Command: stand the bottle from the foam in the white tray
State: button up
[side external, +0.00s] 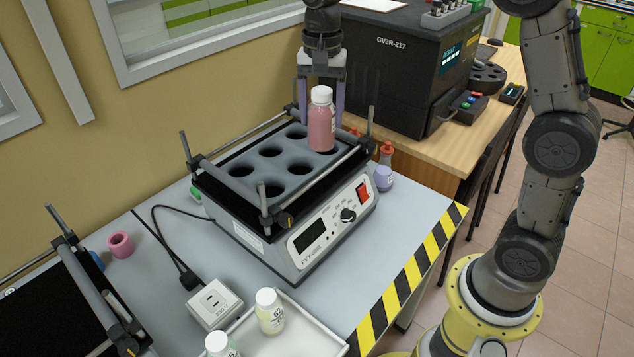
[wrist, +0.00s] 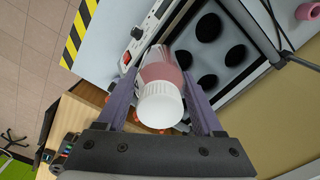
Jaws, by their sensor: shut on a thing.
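A bottle with pink-red contents and a white cap (side external: 321,122) is upright at the right end of the grey foam (side external: 240,168) with round holes. It also shows in the wrist view (wrist: 160,95). My gripper (side external: 321,105) is shut on it, with one finger on each side. The bottle's whole body shows above the foam; I cannot tell whether its base touches the foam. Several foam holes are empty. The white tray (side external: 312,335) is at the front of the table, with two pale white-capped bottles (side external: 269,311) at its left side.
The foam sits on a shaker with a control panel (side external: 333,222) and upright corner rods. A white power socket (side external: 215,304) stands left of the tray. A pink ring (side external: 120,245) lies at left.

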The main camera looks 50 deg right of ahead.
jog(key=w+f+n, duration=0.6)
jog(key=w+n, duration=0.5)
jog(key=w, duration=0.1)
notch_tip(320, 180, up, 11)
jog(key=s+a+r, duration=0.1)
jog(key=s+a, duration=0.5)
jog(key=a, duration=0.3)
jog(key=s+a, duration=0.7)
jog(key=a, duration=0.3)
jog(key=s+a+f, duration=0.1)
jog(key=s+a, duration=0.2)
jog(key=s, duration=0.5)
jog(key=s+a, duration=0.4)
jog(key=s, duration=0.4)
jog(key=shift+n, duration=0.3)
jog(key=shift+s+d+f, duration=0.1)
jog(key=shift+s+f, duration=0.05)
jog(key=shift+f, duration=5.15)
jog(key=shift+s+f, duration=0.2)
jog(key=shift+f, duration=5.05)
jog(key=shift+s+d+f, duration=0.1)
jog(key=shift+s+f, duration=0.05)
jog(key=shift+f, duration=5.15)
jog(key=shift+f, duration=0.55)
jog(key=o, duration=1.6)
